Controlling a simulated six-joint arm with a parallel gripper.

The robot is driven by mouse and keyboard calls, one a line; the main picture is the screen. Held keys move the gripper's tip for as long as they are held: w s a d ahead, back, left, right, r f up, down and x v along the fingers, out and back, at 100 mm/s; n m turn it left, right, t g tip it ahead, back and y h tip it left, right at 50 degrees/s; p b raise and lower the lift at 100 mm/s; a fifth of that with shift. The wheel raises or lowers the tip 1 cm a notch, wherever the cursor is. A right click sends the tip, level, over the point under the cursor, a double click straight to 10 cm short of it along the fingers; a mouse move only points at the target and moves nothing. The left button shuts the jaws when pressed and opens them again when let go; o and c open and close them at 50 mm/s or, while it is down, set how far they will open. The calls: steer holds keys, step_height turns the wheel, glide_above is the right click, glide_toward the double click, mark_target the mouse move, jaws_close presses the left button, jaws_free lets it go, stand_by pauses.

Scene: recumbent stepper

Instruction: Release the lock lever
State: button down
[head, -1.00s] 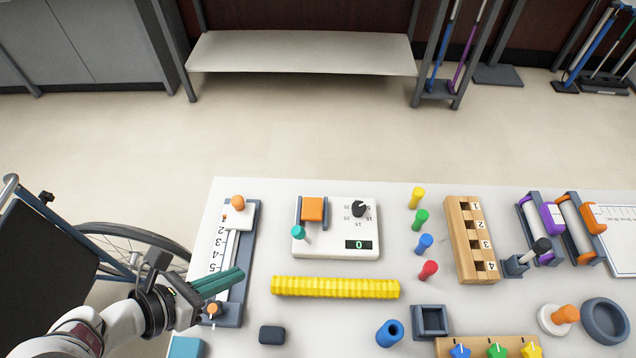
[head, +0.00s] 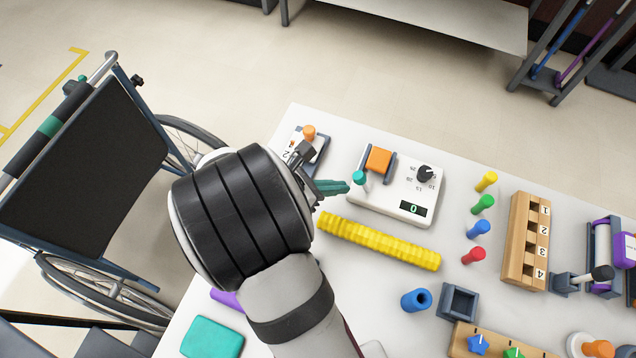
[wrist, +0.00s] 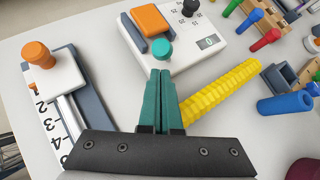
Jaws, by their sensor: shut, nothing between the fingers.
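The stepper unit is a white box (head: 390,207) with an orange pedal (head: 379,160), a black dial (head: 425,173) and a display reading 0. A lever with a round teal knob (head: 359,177) stands at the box's near left corner. It also shows in the wrist view (wrist: 161,49). My gripper (head: 346,187) has teal fingers, shut and empty. Its fingertips are close to the knob, just short of it in the wrist view (wrist: 160,73). I cannot tell whether they touch it.
A slider with an orange knob (wrist: 37,54) stands left of the box. A yellow ridged bar (head: 378,241) lies in front of it. Coloured pegs (head: 479,230) and a wooden block (head: 525,240) stand to the right. A wheelchair (head: 85,180) is beside the table.

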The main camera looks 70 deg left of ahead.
steer(key=shift+w, duration=0.45)
steer(key=shift+r, duration=0.1)
steer(key=shift+w+d+r, duration=0.1)
steer(key=shift+w+r, duration=0.05)
